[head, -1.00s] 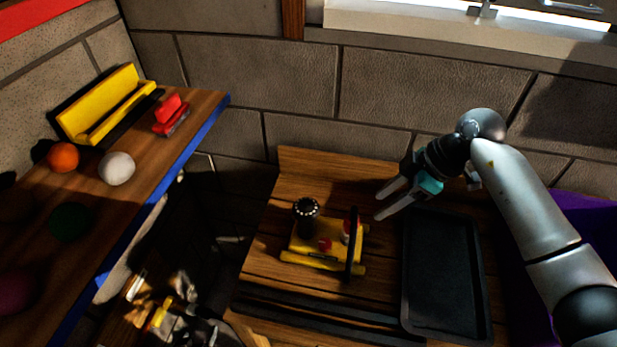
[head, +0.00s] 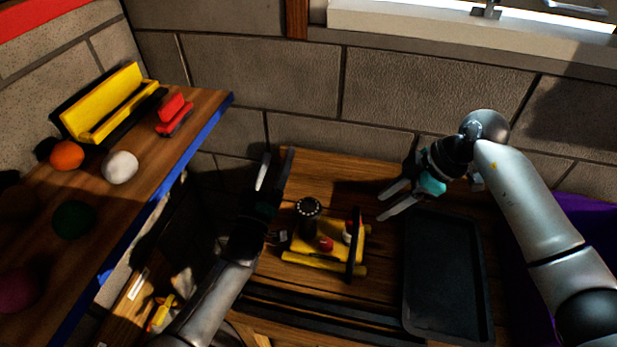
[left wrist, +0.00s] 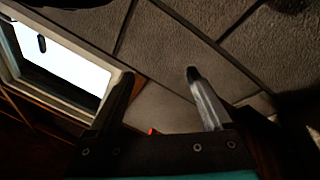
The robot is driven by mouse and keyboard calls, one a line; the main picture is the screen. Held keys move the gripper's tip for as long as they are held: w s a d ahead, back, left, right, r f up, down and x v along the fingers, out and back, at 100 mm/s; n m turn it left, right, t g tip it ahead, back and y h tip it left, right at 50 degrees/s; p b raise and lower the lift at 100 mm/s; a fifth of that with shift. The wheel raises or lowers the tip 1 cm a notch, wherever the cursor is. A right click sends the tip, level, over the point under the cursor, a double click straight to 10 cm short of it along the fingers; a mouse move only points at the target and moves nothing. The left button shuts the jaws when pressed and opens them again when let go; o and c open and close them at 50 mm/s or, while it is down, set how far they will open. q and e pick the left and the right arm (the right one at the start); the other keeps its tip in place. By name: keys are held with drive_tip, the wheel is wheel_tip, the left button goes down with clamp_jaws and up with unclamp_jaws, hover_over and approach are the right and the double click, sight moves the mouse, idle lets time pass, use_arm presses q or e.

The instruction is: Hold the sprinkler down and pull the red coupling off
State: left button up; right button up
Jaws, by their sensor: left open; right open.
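The sprinkler stands on the slatted wooden table in the head view. It has a yellow base (head: 310,262), a dark round knob (head: 309,207) on its left and a dark upright bar on its right. A small red part (head: 326,244) sits on its middle, and another red and white part shows by the bar; I cannot tell which is the coupling. My left gripper (head: 273,172) is open and empty, above and left of the sprinkler. In the left wrist view its open fingers (left wrist: 160,85) face the wall. My right gripper (head: 386,203) is open and empty, right of the sprinkler and apart from it.
A black tray (head: 443,330) lies on the table right of the sprinkler. A blue-edged shelf (head: 150,180) at the left holds a yellow case, a red item (head: 174,115) and several balls. A block wall closes the back. A purple thing stands at far right.

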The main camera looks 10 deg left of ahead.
use_arm(q)
drive_tip(key=s+d+r+m+g+h, duration=0.2)
drive_tip(key=s+d+r+m+h, duration=0.1)
drive_tip(key=d+r+m+h, duration=0.25)
drive_tip(key=s+d+r+m+g+h, duration=0.2)
drive_tip(key=d+m+h, duration=0.3)
drive_tip(key=d, duration=0.4)
drive_tip(key=s+d+r+m+g+h, duration=0.1)
drive_tip(key=s+d+r+m+h, duration=0.2)
drive_tip(key=d+h, duration=0.45)
drive_tip(key=s+d+r+m+g, duration=0.1)
drive_tip(key=s+d+m+g, duration=0.35)
drive_tip(key=m+g, duration=0.6)
drive_tip(key=s+d+m+g, duration=0.4)
drive_tip(key=d+m+g, duration=0.1)
drive_tip(key=m+g, duration=0.55)
drive_tip(key=m+t+y, duration=0.4)
drive_tip(key=m+y, duration=0.6)
drive_tip(key=y, duration=0.9)
approach(308, 223)
drive_tip(key=shift+w+r, duration=0.8)
drive_tip(key=shift+r, duration=0.05)
drive_tip(key=shift+a+f+y, duration=0.1)
drive_tip(key=shift+f+y, duration=0.1)
drive_tip(key=shift+y, duration=0.1)
wheel_tip(308, 223, down, 15)
drive_tip(key=shift+w+a+r, duration=0.1)
drive_tip(key=shift+r, duration=0.1)
drive_tip(key=shift+c, duration=0.4)
